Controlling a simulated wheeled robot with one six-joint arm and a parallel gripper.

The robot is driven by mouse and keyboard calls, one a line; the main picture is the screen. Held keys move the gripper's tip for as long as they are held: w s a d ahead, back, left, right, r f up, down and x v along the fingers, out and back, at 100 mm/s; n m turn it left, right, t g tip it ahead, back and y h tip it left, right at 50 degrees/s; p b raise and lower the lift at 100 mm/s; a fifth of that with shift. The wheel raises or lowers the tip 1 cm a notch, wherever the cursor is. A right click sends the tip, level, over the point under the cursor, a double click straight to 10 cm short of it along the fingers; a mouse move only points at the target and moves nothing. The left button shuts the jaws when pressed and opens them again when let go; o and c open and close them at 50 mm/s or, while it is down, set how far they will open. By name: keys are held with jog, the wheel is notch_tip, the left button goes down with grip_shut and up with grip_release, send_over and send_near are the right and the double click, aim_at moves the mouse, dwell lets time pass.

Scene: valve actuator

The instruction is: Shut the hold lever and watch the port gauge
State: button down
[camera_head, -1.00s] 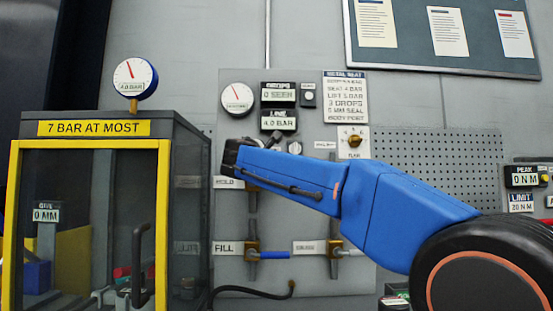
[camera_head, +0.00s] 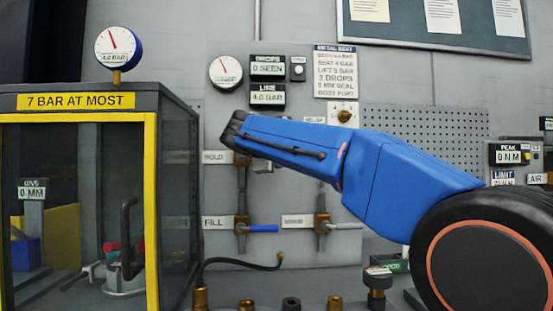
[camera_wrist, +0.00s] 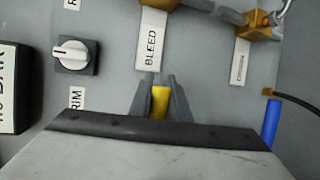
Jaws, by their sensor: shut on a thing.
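My gripper (camera_wrist: 161,100) is shut on a yellow handle (camera_wrist: 160,103), seen end-on between the fingers in the wrist view. It appears to be the hold lever; its pivot is hidden behind my gripper. In the head view my blue arm covers the handle, and the HOLD label (camera_head: 215,157) and brass valve body (camera_head: 241,160) show just left of and below my wrist. A round gauge (camera_head: 126,46) on the yellow-framed cabinet reads about 4.0 bar. Another round gauge (camera_head: 225,72) is on the panel. Which is the port gauge is unclear.
The DROPS display (camera_head: 267,67) reads 0 SEEN; the LINE display (camera_head: 267,95) reads about 4.0 BAR. The blue fill lever (camera_head: 263,229) lies horizontal below. A BLEED label (camera_wrist: 152,42) and a grey knob (camera_wrist: 73,55) are close to my gripper. A black hose (camera_head: 235,263) hangs lower down.

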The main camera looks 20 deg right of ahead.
jog(key=shift+f, duration=0.2)
jog(key=c, duration=1.7)
grip_release()
jog(key=shift+o, duration=0.2)
jog(key=v, duration=1.7)
jog(key=shift+s, duration=0.2)
jog(key=shift+a, duration=0.1)
